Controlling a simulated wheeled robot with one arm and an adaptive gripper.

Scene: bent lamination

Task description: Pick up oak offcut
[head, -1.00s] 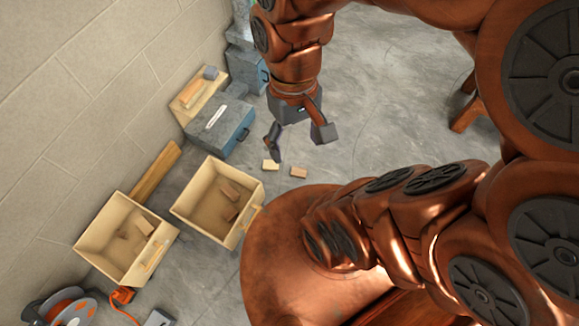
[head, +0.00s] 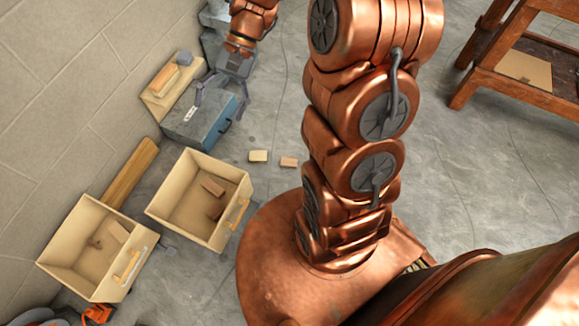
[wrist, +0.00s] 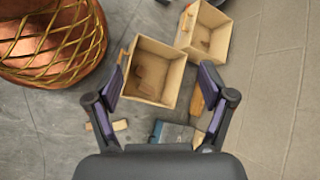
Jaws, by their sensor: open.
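Several small wooden blocks are in view, and I cannot tell for certain which is the oak offcut. A pale block (head: 258,156) and a browner block (head: 289,162) lie apart on the floor. My gripper (head: 220,108) is open and empty, above the blue-grey toolbox in the head view. In the wrist view its fingers (wrist: 163,75) frame the right box from a distance, and a pale block (wrist: 120,125) shows beside the left finger.
The blue-grey toolbox (head: 190,127) stands by the wall, near a wooden board (head: 160,104) with a block and a grey piece on it. A long plank (head: 130,172) lies behind the boxes. A wooden bench (head: 480,70) stands at the right.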

